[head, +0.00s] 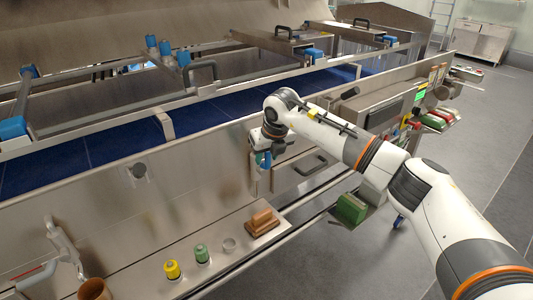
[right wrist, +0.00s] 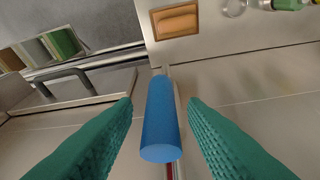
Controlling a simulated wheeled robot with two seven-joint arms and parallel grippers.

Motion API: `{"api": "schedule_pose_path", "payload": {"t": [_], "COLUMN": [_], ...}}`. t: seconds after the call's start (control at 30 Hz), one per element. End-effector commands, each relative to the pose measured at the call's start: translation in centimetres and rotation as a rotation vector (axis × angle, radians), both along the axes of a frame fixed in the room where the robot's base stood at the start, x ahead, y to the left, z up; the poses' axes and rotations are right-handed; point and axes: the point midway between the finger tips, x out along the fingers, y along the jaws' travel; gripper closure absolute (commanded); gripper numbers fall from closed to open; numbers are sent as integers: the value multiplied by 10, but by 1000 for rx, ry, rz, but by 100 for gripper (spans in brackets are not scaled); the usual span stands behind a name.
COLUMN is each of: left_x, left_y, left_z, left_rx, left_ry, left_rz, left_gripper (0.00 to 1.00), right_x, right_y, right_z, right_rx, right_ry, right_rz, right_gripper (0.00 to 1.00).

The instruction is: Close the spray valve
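A blue cylindrical handle (right wrist: 160,125), which I take for the spray valve's lever, shows large in the right wrist view. It lies along the picture's middle, with a thin metal and red part beside and under it. My right gripper (right wrist: 160,104) is open, its two green ribbed fingers on either side of the handle, with a visible gap on both sides. In the head view the right gripper (head: 262,163) is at the conveyor's steel side panel, and the arm hides most of the valve. My left gripper is not in view.
A steel ledge (head: 215,250) along the panel holds a brown block (head: 262,222), a green-topped item (head: 201,253) and a yellow-topped item (head: 172,269). A bar handle (head: 311,166) sticks out right of the gripper. Grey floor (head: 370,250) is free at right.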

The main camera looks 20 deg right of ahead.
Motion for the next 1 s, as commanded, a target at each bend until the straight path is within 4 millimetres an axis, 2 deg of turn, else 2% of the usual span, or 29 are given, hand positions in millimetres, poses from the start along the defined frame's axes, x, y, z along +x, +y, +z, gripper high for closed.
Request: {"api": "schedule_pose_path", "payload": {"t": [0.13,0.4,0.43,0.67,1.0], "left_x": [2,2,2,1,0], "left_y": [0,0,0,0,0], "left_z": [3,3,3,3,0], "left_rx": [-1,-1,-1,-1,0], "left_ry": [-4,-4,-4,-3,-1], "left_rz": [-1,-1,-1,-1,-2], "left_gripper": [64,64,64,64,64], "right_x": [3,4,4,4,4], "right_y": [1,1,1,0,1], "right_z": [-9,-11,-11,-11,-11], "right_rx": [0,1,1,0,-15], "right_ry": [1,0,0,0,-6], "right_rz": [1,1,1,0,-2], "right_gripper": [61,61,63,100,100]}}
